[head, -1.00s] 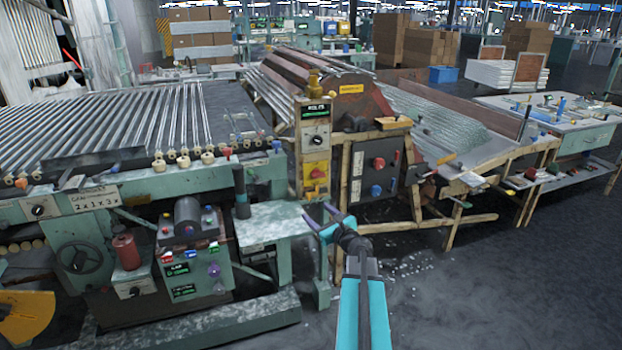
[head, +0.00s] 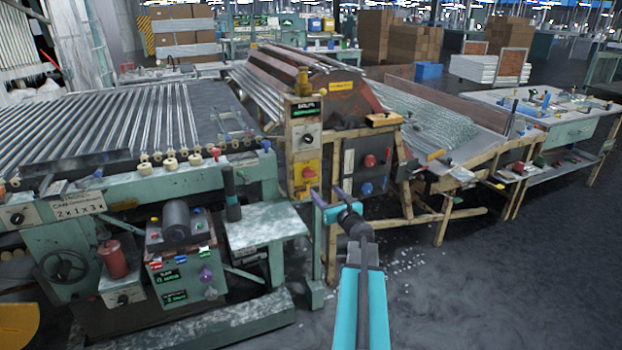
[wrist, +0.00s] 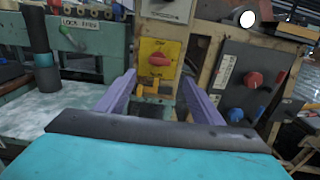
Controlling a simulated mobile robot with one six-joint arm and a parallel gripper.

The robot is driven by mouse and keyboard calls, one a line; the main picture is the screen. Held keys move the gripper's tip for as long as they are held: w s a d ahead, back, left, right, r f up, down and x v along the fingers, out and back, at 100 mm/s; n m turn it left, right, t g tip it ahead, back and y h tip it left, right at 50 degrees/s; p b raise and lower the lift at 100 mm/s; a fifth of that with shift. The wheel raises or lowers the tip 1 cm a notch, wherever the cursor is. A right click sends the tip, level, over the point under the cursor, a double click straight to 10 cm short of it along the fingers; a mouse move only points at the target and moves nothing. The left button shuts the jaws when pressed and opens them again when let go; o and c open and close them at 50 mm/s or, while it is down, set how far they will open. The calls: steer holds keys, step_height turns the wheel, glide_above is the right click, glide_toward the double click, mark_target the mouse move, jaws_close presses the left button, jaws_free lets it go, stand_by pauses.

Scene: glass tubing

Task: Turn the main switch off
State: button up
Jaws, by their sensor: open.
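A red rotary knob on a yellow plate (head: 306,182) sits low on a tan post; it looks like the main switch, though I can read no label on it. In the wrist view the red knob (wrist: 160,60) shows straight ahead, its handle lying about level, with a yellow bracket below it. My gripper (head: 326,191) is open and empty, its purple fingers pointing at the post. In the wrist view the fingers (wrist: 158,77) frame the yellow plate left and right. The knob lies beyond the fingertips; I see no contact.
A dark panel (wrist: 240,85) with a red and a blue knob stands close to my right finger. A white plate with a dark selector (head: 307,137) is above the yellow one. A pale green table (head: 270,224) is at the left. Open floor lies at the right.

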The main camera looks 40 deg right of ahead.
mark_target(311, 176)
steer(key=shift+p+x, duration=0.6)
steer(key=shift+x, duration=5.7)
steer(key=c, duration=1)
